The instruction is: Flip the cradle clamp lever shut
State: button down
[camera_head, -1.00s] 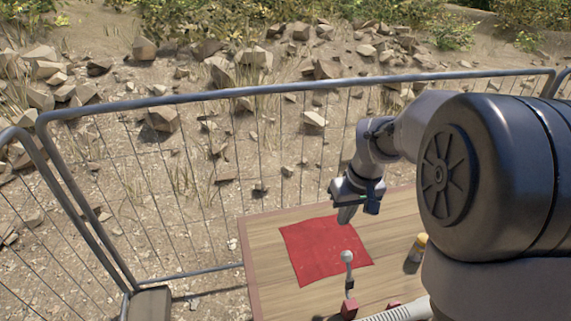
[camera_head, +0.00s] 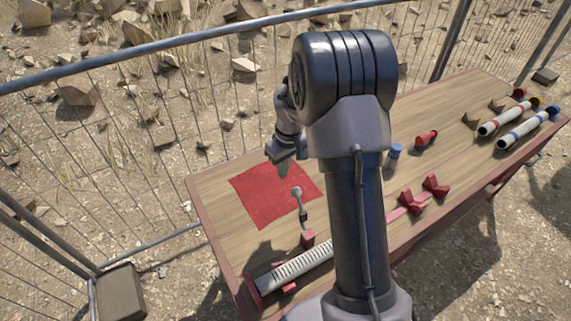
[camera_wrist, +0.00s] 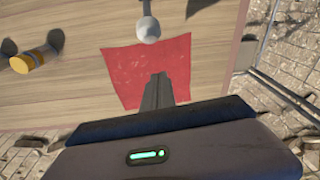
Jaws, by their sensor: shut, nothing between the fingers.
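The clamp lever has a grey ball knob (camera_head: 296,191) on a thin stem, rising roughly upright from a red block (camera_head: 307,239). The block stands beside a pale slotted tube (camera_head: 300,264) lying on red cradle supports (camera_head: 286,286) at the table's near edge. My gripper (camera_head: 283,168) is shut and empty, above the far right part of the red cloth and beyond the knob. In the wrist view, the shut fingers (camera_wrist: 158,85) point over the cloth, with the knob (camera_wrist: 148,29) ahead and apart from them. My arm hides part of the tube.
The red cloth (camera_head: 262,205) lies flat on the wooden table (camera_head: 215,186). To the right are a blue cap (camera_head: 395,151), a red fitting (camera_head: 426,138), red V-blocks (camera_head: 435,186) and two banded tubes (camera_head: 503,121). A wire fence (camera_head: 180,36) runs behind the table.

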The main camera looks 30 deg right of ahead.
jog(key=s, duration=0.1)
jog(key=s+f, duration=0.1)
jog(key=s+f+b, duration=0.1)
jog(key=shift+s+d+f, duration=0.15)
jog(key=shift+s+d, duration=0.1)
jog(key=shift+d, duration=0.05)
